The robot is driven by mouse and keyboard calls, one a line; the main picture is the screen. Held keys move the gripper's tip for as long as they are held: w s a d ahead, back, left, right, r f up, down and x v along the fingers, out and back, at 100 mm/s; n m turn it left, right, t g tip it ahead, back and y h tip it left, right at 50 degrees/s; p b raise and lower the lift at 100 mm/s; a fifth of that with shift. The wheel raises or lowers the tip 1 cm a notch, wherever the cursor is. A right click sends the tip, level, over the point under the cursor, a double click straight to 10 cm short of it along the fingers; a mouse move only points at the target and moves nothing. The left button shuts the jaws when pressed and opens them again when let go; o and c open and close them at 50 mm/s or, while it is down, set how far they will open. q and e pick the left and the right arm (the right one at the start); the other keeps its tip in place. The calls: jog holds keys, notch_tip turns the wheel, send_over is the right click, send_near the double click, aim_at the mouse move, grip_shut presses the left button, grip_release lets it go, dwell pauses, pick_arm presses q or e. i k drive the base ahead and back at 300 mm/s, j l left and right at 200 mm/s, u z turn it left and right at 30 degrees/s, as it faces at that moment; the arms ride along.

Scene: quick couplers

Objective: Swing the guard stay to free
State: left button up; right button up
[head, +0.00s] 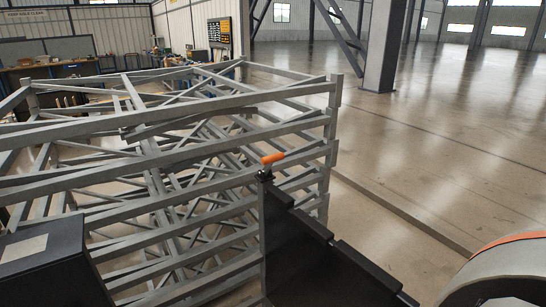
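A short orange handle (272,158) sits on a black bracket (265,174) at the top corner of a dark panel (310,255), near the middle of the head view. The handle lies roughly level, pointing to the right and slightly up. It looks like the grip of the guard stay, but I cannot tell its latch state from here. Neither of my grippers shows in the head view, and nothing is seen touching the handle.
A grey metal frame (190,156) of crossed bars fills the left and middle, right behind the panel. A dark box (45,265) with a pale label is at lower left. A rounded grey body (500,268) with an orange band is at lower right. Open floor (440,150) lies right.

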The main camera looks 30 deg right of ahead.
aim_at(268, 162)
jog(key=j+z, duration=0.4)
jog(key=j, duration=0.4)
jog(key=j+z, duration=0.35)
jog(key=j, duration=0.45)
